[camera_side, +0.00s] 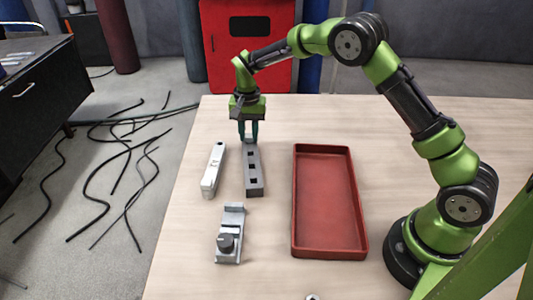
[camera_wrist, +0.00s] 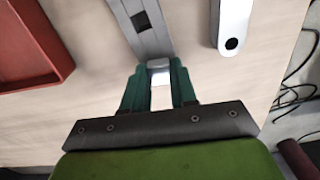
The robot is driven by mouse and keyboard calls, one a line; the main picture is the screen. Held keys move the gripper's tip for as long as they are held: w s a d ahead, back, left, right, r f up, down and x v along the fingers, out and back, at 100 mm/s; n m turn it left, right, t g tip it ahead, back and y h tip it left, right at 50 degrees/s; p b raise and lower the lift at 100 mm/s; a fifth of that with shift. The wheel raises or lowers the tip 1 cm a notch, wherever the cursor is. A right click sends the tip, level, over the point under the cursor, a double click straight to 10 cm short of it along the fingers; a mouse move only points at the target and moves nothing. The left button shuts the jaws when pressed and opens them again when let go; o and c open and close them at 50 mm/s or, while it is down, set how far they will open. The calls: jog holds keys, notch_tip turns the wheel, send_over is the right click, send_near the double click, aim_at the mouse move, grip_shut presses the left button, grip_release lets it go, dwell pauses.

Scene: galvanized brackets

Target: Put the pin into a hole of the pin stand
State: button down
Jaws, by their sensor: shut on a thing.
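The pin stand (camera_side: 253,178) is a long grey block with square holes along its top, lying on the table in the side view. In the wrist view its near part (camera_wrist: 150,40) shows one dark square hole. My gripper (camera_side: 248,139) points down at the far end of the stand. In the wrist view my gripper (camera_wrist: 159,82) has its teal fingers shut on a pale grey pin (camera_wrist: 159,68). The pin lines up with the stand's end there. Its lower end is hidden, so I cannot tell whether it is in a hole.
A pale bar with a round hole (camera_side: 213,171) lies left of the stand. A grey fixture with a dark knob (camera_side: 229,240) lies in front of it. A red tray (camera_side: 298,200) is to the right. Bare table lies between stand and tray.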

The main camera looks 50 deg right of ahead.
jog(key=shift+f, duration=0.1)
dwell(0.3)
jog(key=c, duration=0.8)
grip_release()
jog(key=shift+r, duration=3.05)
